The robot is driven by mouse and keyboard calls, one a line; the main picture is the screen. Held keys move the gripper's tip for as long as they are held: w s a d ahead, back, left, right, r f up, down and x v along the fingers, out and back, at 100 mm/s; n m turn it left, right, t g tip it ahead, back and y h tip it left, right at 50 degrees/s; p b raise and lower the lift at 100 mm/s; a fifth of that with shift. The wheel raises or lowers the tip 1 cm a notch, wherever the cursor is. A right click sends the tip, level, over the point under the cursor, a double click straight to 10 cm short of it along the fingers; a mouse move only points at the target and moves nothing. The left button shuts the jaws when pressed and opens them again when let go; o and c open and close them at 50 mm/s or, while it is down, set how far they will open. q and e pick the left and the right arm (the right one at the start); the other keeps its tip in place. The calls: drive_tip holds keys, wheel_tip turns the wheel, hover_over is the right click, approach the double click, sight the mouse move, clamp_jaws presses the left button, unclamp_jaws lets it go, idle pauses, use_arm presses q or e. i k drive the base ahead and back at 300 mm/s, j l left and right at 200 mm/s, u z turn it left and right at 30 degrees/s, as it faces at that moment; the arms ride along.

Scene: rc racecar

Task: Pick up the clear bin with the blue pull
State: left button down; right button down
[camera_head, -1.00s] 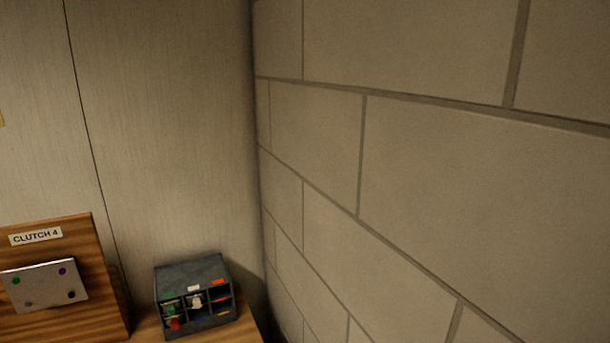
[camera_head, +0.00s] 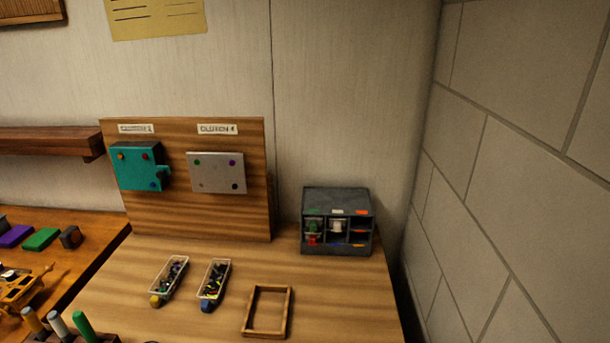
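The clear bin with the blue pull (camera_head: 214,281) sits on the wooden bench top, holding small dark and coloured parts. Its blue pull (camera_head: 207,305) faces the front edge of the bench. A second clear bin (camera_head: 170,277) with a yellow pull (camera_head: 155,300) stands just left of it, with a small gap between them. Neither of my grippers shows in the head view.
An empty wooden frame (camera_head: 247,311) lies right of the bins. A dark compartment organizer (camera_head: 337,246) stands at the back right. A wooden board (camera_head: 261,194) carries a teal block (camera_head: 138,168) and a grey plate (camera_head: 216,173). Coloured-handled tools (camera_head: 84,328) stand at the front left.

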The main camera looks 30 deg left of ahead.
sight(210, 294)
drive_tip(key=u, duration=1.55)
